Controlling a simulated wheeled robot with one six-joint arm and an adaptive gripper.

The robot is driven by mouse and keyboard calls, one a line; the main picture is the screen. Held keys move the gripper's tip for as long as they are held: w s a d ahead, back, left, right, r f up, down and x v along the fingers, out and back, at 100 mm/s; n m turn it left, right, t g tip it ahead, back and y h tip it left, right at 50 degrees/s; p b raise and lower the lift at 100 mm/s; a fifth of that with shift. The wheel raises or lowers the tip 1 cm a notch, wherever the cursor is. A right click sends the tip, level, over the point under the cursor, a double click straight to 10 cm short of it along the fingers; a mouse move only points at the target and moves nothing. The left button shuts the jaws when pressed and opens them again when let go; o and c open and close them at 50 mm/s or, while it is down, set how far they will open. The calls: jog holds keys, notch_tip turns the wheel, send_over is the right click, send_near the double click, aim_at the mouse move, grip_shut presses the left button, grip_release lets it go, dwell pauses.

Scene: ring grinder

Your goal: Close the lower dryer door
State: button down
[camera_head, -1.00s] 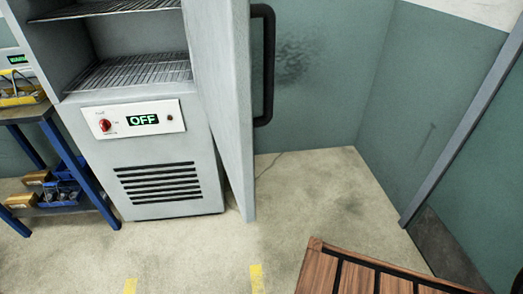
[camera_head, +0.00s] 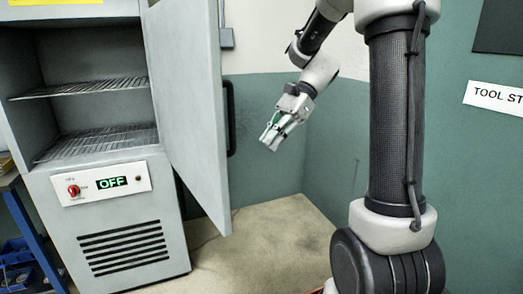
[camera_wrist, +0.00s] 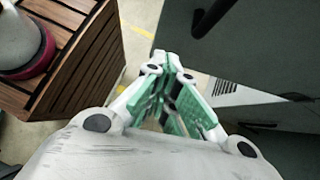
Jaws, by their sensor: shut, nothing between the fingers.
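The dryer (camera_head: 116,187) stands at the left of the head view, its chamber with two wire racks exposed. Its grey door (camera_head: 185,95) is swung wide open, hinged on the chamber's right side. A black bar handle (camera_head: 231,118) sits on the door's far side. My gripper (camera_head: 270,141) is shut and empty, in the air to the right of the door and apart from it. In the wrist view, my gripper's green-padded fingers (camera_wrist: 168,62) point forward. A dark panel (camera_wrist: 255,50), probably the door, fills the right side there, with a dark bar (camera_wrist: 210,18) on it.
A slatted wooden stand (camera_wrist: 80,60) is close on the left in the wrist view. A blue-legged bench (camera_head: 35,235) stands left of the dryer. Green walls (camera_head: 330,165) close off the corner behind my gripper. Some floor (camera_head: 265,225) right of the door is clear.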

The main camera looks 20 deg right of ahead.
jog(key=a+r+x, duration=0.2)
jog(key=x, duration=0.9)
jog(key=shift+s+f, duration=0.15)
jog(key=shift+s, duration=0.15)
jog(key=shift+a, duration=0.1)
